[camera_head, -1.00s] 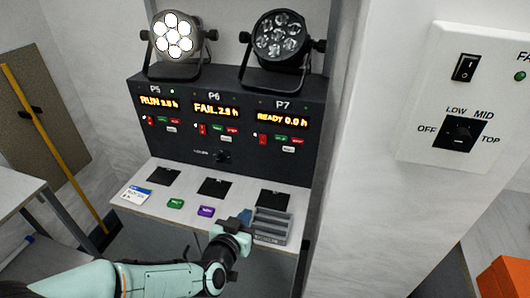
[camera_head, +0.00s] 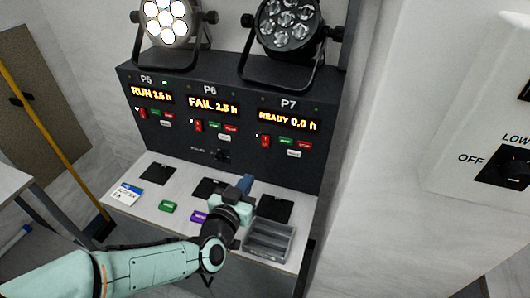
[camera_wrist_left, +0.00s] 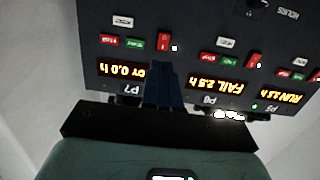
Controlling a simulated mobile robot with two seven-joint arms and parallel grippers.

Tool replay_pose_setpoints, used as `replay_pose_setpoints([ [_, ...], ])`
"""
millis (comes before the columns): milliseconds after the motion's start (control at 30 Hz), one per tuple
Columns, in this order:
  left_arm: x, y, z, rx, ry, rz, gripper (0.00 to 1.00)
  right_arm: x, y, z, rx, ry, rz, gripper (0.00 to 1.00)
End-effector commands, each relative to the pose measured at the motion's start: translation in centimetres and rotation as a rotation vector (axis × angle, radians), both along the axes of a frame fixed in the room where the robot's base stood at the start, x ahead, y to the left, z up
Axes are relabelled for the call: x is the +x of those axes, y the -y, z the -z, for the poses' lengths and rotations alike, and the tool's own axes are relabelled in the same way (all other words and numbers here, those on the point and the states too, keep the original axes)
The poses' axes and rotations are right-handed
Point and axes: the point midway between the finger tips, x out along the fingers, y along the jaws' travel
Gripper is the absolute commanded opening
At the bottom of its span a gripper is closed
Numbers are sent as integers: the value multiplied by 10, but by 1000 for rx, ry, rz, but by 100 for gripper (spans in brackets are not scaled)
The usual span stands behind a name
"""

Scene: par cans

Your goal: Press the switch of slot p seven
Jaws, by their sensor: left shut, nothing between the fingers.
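The P7 slot is the rightmost section of the dark panel (camera_head: 225,160), with an amber display (camera_head: 288,121) reading READY 0.0 h. Its red rocker switch (camera_head: 265,141) sits at the left below the display. In the left wrist view, upside down, the switch (camera_wrist_left: 163,42) shows just beyond the fingertips. My left gripper (camera_head: 247,181) is shut and empty, with blue fingers. In the head view it is over the shelf, below and slightly left of the switch, apart from it. In the wrist view the fingers (camera_wrist_left: 165,75) hide the display's end. My right gripper is not in view.
Beside the switch are a green button (camera_head: 286,141), a red button (camera_head: 304,145) and a white button (camera_head: 293,154). P6 reads FAIL and P5 reads RUN. A grey tray (camera_head: 270,241) and small coloured boxes lie on the shelf (camera_head: 140,210). A white wall stands at the right.

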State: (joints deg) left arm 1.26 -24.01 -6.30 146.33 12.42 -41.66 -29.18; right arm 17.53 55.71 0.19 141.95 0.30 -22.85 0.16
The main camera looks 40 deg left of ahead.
Motion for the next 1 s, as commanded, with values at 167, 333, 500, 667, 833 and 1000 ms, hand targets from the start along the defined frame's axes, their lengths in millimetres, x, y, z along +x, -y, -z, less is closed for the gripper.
replay_pose_setpoints([
  [167,15,-4,2,-1,-4,2,0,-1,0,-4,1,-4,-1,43],
  [333,47,-14,8,1,-2,1,0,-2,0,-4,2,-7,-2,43],
  [500,82,-25,13,2,-4,1,0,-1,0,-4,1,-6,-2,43],
  [667,109,-34,17,2,-2,1,0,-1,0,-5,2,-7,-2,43],
  [833,126,-40,19,1,-1,0,0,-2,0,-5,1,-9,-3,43],
  [1000,131,-42,19,0,0,1,0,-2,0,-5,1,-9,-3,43],
])
